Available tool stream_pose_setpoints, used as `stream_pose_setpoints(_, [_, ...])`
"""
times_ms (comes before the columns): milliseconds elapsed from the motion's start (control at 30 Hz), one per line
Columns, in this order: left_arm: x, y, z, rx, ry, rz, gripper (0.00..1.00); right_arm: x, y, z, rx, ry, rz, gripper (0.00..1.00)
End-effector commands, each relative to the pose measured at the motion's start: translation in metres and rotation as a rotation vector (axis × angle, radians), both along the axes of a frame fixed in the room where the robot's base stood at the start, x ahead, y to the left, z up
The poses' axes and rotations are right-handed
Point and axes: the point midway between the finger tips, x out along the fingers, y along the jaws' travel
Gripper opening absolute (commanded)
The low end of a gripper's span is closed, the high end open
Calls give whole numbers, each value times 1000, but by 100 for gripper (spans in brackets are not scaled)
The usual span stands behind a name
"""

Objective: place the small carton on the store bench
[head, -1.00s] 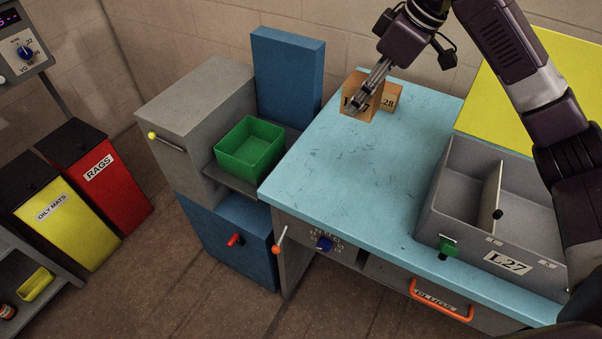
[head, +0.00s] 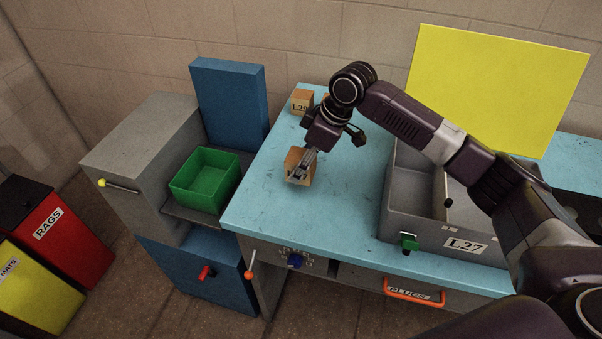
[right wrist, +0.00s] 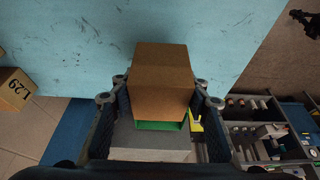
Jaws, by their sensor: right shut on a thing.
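The small carton (head: 295,161) is a brown box with a partly covered black label. My right gripper (head: 303,166) is shut on it, with its fingers across the label side. They are over the left part of the turquoise bench top (head: 270,205); I cannot tell whether the carton touches the bench. In the right wrist view the carton (right wrist: 162,80) sits between the two fingers of the gripper (right wrist: 160,105). My left gripper is not in view. The frames do not show which surface is the store bench.
A carton marked L29 (head: 301,103) stands at the back, with another (head: 325,97) partly hidden behind my arm. A grey divided bin marked L27 (head: 410,226) stands right, before a yellow panel (head: 497,82). A green tray (head: 205,183) is left of the bench.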

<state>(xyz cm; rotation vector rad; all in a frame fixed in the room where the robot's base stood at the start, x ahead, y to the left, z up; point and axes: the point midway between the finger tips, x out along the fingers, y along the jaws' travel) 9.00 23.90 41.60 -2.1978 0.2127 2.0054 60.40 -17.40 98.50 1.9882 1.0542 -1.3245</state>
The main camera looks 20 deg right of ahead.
Motion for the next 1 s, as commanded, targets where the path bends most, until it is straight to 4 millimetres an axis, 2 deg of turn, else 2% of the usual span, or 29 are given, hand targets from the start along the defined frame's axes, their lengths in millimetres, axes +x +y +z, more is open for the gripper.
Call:
stream_pose_setpoints(200, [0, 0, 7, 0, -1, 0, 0, -1, 0, -32, 1, 3, -1, 12])
stream_pose_setpoints(267, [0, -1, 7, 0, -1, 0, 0, -1, 0, -37, 0, 2, 0, 12])
stream_pose_setpoints(667, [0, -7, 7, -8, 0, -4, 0, 0, 1, -43, 1, 2, 0, 12])
stream_pose_setpoints(700, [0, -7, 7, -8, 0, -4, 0, -1, 0, -44, 0, 2, 0, 46])
stream_pose_setpoints(833, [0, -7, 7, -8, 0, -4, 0, -1, 0, -43, 0, 2, 0, 60])
stream_pose_setpoints(1000, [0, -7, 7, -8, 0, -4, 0, -1, 0, -43, 0, 2, 0, 60])
